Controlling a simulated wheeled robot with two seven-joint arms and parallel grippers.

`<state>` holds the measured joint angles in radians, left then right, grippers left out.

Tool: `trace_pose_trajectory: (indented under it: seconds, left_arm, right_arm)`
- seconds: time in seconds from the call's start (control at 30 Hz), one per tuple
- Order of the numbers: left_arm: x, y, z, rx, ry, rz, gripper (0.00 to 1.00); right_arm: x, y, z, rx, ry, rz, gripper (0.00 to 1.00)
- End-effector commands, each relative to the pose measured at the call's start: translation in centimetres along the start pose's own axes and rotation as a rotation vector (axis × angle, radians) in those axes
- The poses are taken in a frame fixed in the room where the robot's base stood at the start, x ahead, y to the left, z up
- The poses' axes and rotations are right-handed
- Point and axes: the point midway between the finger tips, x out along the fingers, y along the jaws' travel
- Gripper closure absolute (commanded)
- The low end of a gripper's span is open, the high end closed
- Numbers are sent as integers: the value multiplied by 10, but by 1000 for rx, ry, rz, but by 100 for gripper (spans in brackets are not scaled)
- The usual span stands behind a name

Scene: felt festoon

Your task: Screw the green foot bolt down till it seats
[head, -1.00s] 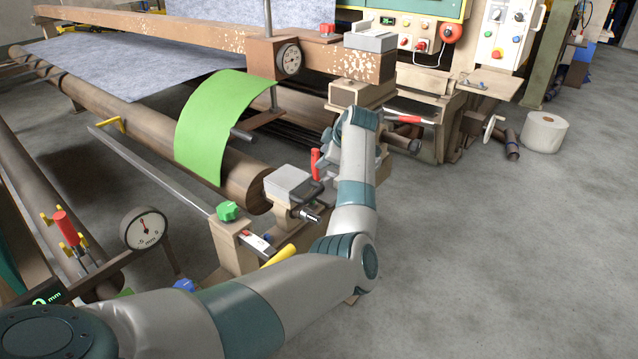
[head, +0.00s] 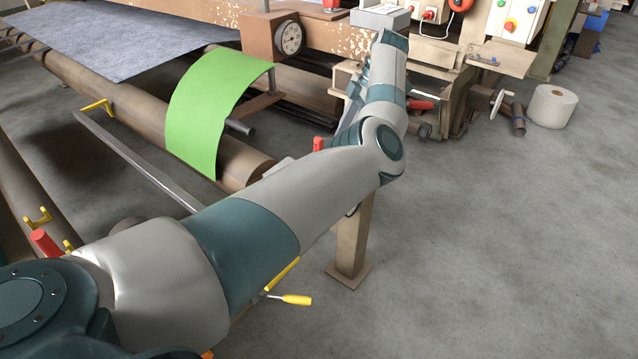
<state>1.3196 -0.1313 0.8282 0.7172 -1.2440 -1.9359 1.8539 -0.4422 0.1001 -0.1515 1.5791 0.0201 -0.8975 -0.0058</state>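No green bolt shows in the head view now; my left arm covers the area where a green knob on a wooden post stood earlier. That arm crosses from the lower left to the upper middle. A grey part, perhaps of its wrist or hand, shows beside the forearm, but I cannot make out the fingers or what they touch. My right gripper is not in view. A green felt sheet (head: 208,110) hangs over the roller (head: 243,163) behind the arm.
A wooden leg with a foot plate (head: 350,272) stands below my arm. A red handle (head: 45,242) is at the lower left, a dial gauge (head: 290,38) at the back. The floor (head: 500,240) at right is clear.

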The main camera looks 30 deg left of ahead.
Motion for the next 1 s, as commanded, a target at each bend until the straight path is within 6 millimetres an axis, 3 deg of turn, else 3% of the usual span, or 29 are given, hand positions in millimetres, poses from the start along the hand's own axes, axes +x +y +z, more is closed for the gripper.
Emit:
trace_pose_trajectory:
  seconds: [0.27, 0.47, 1.0]
  left_arm:
    - [5, 0, 0, 1, 0, 0, 67]
    - [22, 0, 0, 0, 0, -1, 67]
    - [114, 0, -1, 1, 1, -2, 67]
  right_arm:
    - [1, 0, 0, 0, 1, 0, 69]
    - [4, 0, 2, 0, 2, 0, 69]
    - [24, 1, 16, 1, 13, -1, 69]
